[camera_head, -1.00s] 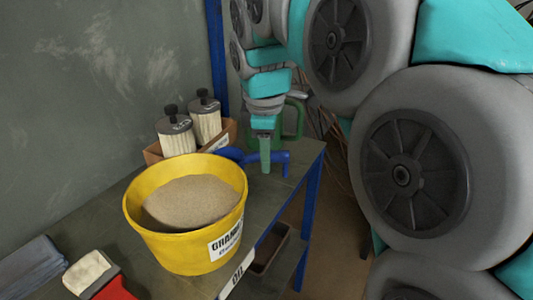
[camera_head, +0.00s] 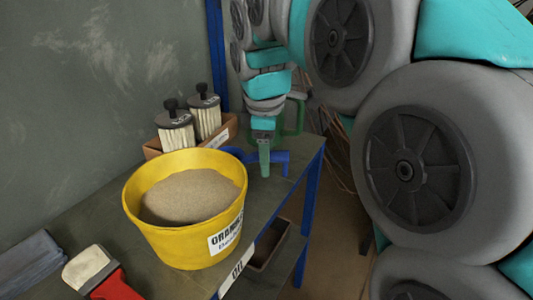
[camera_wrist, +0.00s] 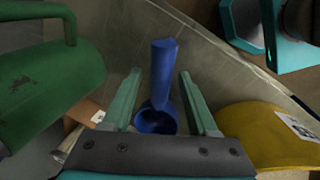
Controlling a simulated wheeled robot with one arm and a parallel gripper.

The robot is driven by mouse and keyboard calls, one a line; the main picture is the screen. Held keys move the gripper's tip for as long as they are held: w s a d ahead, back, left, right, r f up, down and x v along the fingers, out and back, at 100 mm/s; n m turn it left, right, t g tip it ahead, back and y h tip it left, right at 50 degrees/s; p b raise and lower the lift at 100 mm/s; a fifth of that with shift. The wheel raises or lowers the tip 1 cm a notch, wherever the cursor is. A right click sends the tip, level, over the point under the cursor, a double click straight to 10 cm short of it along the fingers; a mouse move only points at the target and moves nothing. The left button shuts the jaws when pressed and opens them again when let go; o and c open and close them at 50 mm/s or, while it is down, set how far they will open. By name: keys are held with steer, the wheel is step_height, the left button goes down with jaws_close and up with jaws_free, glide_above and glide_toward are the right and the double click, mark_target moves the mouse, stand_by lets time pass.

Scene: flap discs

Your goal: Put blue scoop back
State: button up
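The blue scoop (camera_head: 281,157) lies on the shelf top behind and to the right of the yellow bucket; part of it is hidden by the bucket and my gripper. In the wrist view the scoop (camera_wrist: 162,78) shows its handle and its round cup between my fingers. My gripper (camera_head: 264,172) points down at the scoop. In the wrist view my gripper (camera_wrist: 158,88) is open, with a finger on each side of the scoop and visible gaps. The yellow bucket (camera_head: 185,240) holds pale granules (camera_head: 190,196) and carries a label.
A cardboard box (camera_head: 226,133) with two filter-like cylinders (camera_head: 177,138) stands behind the bucket. A green can (camera_wrist: 45,85) is close on the left in the wrist view. A red-handled brush (camera_head: 95,273) and grey cloth (camera_head: 32,263) lie at front left. The shelf edge is near the scoop.

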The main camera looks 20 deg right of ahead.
steer(key=shift+o, duration=0.3)
steer(key=v, duration=0.7)
steer(key=shift+r, duration=0.35)
steer(key=shift+s, duration=0.1)
